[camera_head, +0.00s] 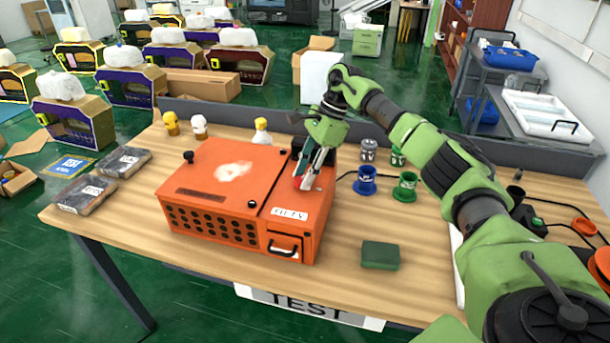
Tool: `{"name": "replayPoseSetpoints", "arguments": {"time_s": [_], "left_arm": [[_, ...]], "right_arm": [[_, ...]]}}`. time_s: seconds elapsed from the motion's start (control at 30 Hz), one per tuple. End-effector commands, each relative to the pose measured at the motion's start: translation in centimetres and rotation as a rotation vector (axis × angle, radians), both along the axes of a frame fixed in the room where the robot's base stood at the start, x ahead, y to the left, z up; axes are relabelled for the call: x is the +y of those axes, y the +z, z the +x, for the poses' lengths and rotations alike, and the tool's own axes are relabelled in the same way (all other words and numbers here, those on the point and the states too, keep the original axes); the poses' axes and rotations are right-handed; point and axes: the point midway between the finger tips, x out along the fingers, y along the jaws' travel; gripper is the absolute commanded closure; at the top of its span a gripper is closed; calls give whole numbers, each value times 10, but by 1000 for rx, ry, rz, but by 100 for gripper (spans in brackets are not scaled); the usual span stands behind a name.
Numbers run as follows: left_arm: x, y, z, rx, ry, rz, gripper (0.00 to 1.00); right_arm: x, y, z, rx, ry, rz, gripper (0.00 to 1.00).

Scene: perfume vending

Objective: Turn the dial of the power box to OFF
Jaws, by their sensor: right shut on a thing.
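The orange power box (215,175) stands on the wooden table, left of the middle. Its front has several round vent holes, a white label and a dark handle at the lower right. My right gripper (309,178) points down onto the right part of its top. It is shut on the dial, which is mostly hidden by the fingers; a red part shows beside the fingertips. I cannot read the dial's setting. My left gripper is not in view.
Blue (365,183) and green (405,188) spools stand right of the box, near a dark cable. A green block (380,255) lies at the front. Two dark wrapped packs (85,194) lie at the left. Small figures stand along the back edge.

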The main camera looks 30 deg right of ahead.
Motion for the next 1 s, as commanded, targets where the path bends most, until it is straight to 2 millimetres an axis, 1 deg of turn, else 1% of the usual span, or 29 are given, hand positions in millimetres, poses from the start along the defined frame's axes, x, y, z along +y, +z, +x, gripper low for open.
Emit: {"name": "replayPoseSetpoints", "arguments": {"time_s": [0.1, 0.33, 0.87, 0.9, 0.93, 0.97, 1.0], "left_arm": [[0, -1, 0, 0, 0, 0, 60], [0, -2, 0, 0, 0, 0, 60], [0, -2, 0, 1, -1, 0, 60], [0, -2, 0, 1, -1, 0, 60], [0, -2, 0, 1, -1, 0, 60], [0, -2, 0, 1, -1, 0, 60], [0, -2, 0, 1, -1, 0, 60]], "right_arm": [[0, 2, 2, -4, 60, 0, 93], [0, 1, 3, -5, 135, -1, 93], [0, 1, 2, -4, 159, -1, 93], [0, 1, 2, -4, 159, -1, 67], [0, 1, 2, -4, 159, -1, 59], [0, 1, 2, -4, 159, -1, 55], [0, 1, 2, -4, 159, -1, 55]]}}
